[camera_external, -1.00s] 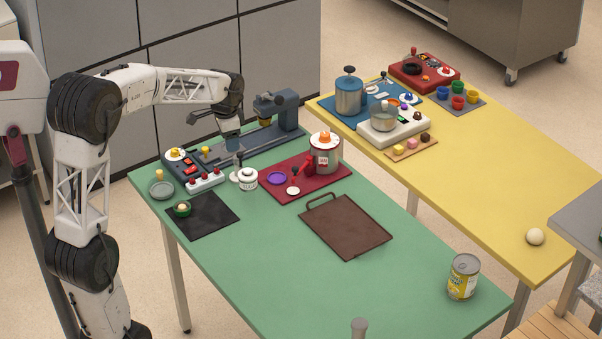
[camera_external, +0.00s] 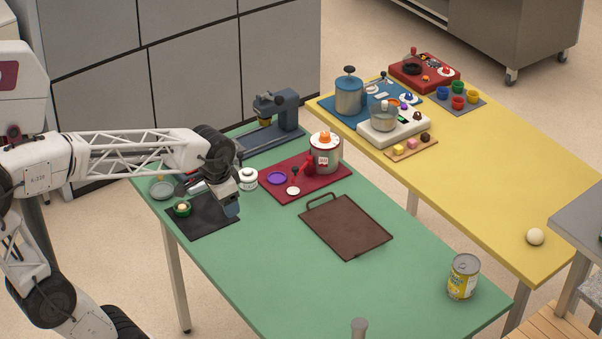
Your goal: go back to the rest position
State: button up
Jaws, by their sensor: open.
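My gripper (camera_external: 229,206) is over the far left part of the green table (camera_external: 262,268), above the right side of a black mat (camera_external: 205,223). It points down and its jaws are open, with nothing seen between them. A green cup (camera_external: 182,209) with a pale item in it stands on the mat, left of my gripper. My arm hides most of the small control panel behind the mat.
A white jar (camera_external: 248,179) stands close to the right of my gripper. A red board (camera_external: 325,184) with a canister, a brown tray (camera_external: 347,226) and a yellow can (camera_external: 463,277) lie farther right. A grey-blue press (camera_external: 285,112) stands behind. The front of the table is mostly clear.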

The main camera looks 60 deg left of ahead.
jog(key=s+d+f+n, duration=0.1)
jog(key=s+d+f, duration=0.1)
jog(key=s+d, duration=0.4)
jog(key=s, duration=0.4)
jog(key=shift+s+d+f, duration=0.3)
jog(key=shift+d+f, duration=0.1)
dwell(2.4)
